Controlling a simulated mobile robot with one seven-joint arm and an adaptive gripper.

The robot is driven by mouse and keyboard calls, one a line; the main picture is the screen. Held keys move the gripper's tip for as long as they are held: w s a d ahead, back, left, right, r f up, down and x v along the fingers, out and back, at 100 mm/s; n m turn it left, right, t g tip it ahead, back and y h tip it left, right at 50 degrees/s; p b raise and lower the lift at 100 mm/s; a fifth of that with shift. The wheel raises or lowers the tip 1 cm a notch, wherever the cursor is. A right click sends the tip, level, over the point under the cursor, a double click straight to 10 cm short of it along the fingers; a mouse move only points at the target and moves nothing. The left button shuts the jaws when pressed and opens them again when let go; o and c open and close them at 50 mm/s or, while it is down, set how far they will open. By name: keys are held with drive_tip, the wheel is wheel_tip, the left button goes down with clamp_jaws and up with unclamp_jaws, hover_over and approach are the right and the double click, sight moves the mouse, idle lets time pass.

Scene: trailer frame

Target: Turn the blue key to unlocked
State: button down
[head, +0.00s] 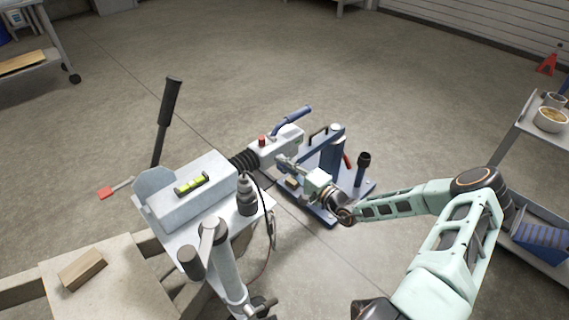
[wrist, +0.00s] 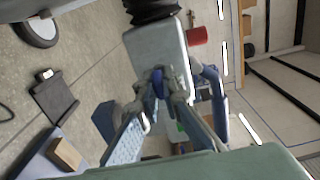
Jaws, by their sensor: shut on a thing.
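The blue key (wrist: 158,82) shows in the wrist view as a dark blue oval on the near end of the grey coupling head (wrist: 158,52). My gripper (wrist: 163,90) has its two fingertips closed on the key, one on each side. The fingertips hide part of the key, and I cannot tell its turned position. In the head view my gripper (head: 287,163) reaches the side of the coupling head (head: 268,152). The key is too small or hidden there.
The coupling head carries a red knob (head: 262,140) and a blue handle (head: 293,118). A blue stand (head: 333,158) is close behind my gripper. The lever (head: 168,105) rises at left. A trolley (head: 518,130) stands at right. Open floor lies beyond.

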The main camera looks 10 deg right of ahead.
drive_tip(key=shift+r+m+p, duration=0.1)
drive_tip(key=shift+m+p, duration=0.2)
drive_tip(key=shift+p, duration=0.15)
drive_tip(key=m+p, duration=0.2)
drive_tip(key=shift+r+m+p, duration=0.1)
drive_tip(key=shift+m+p, duration=0.25)
drive_tip(key=shift+m, duration=0.05)
drive_tip(key=m+p, duration=0.3)
drive_tip(key=m, duration=0.6)
drive_tip(key=m+p, duration=0.1)
drive_tip(key=shift+f+m, duration=0.25)
drive_tip(key=shift+m, duration=2.05)
drive_tip(key=c, duration=2.1)
unclamp_jaws()
